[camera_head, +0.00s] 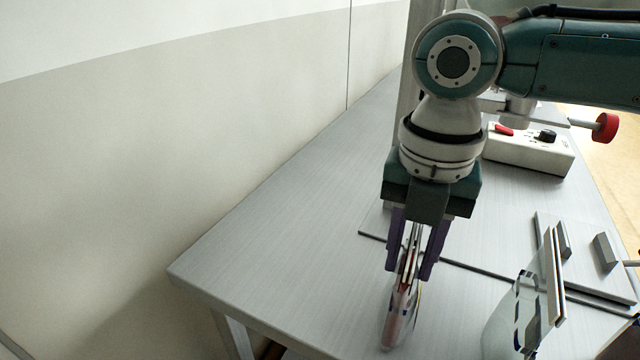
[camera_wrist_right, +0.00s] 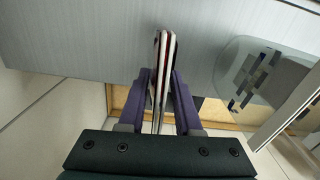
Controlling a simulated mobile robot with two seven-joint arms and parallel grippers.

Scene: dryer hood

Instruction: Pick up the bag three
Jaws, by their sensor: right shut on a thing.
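My right gripper (camera_head: 412,255) points down over the front of the table, its purple fingers shut on the flat top edge of a bag (camera_head: 398,318). The bag is seen nearly edge-on and hangs below the fingers. In the right wrist view the held edge (camera_wrist_right: 165,48) stands between the two fingers (camera_wrist_right: 163,90), with white and dark red layers. A second, clear bag (camera_head: 515,312) with dark square marks and a pale top bar is to the right, apart from the gripper; it also shows in the wrist view (camera_wrist_right: 248,78). I cannot read any number on either bag. My left gripper is out of view.
The grey table (camera_head: 270,255) is bare on the left, beside a plain wall. A white control box (camera_head: 528,152) with a red switch and black knob stands behind on the right, near a red knob (camera_head: 606,127). Grey blocks (camera_head: 606,252) lie on a plate at right.

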